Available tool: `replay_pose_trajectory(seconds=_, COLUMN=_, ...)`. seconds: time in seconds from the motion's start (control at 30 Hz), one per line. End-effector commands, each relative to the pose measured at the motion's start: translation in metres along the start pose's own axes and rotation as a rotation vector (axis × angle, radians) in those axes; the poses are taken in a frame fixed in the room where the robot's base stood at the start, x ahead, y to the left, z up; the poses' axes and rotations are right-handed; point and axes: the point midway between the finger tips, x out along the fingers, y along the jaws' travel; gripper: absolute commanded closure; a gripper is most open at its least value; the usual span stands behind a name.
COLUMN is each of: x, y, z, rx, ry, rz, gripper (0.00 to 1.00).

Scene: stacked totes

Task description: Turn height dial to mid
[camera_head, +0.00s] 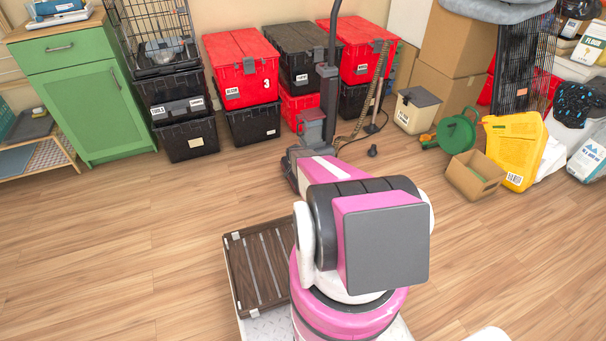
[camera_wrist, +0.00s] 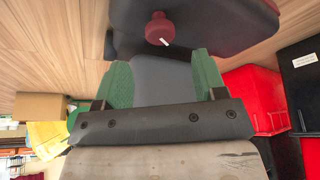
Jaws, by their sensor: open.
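The height dial (camera_wrist: 158,28) is a dark red round knob with a white mark, on the dark top of the vacuum's floor head (camera_wrist: 205,18) in the wrist view. My gripper (camera_wrist: 163,72) is open, with a green-padded finger on each side and nothing held between them. The dial shows above and between the fingertips, and no finger appears to touch it. In the head view, the upright vacuum (camera_head: 312,130) stands behind my arm. My arm hides my gripper and the dial there.
Black and red totes (camera_head: 240,65) are stacked along the back wall behind the vacuum. A green cabinet (camera_head: 85,100) stands at the left. A small open carton (camera_head: 474,177) and a yellow container (camera_head: 515,150) sit at the right.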

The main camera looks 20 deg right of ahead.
Motion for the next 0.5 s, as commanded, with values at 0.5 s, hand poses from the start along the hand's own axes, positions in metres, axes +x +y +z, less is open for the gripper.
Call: replay_pose_trajectory(seconds=0.5, x=0.063, y=0.000, z=0.000, rx=-0.001, ry=0.000, rz=0.000, gripper=0.35)
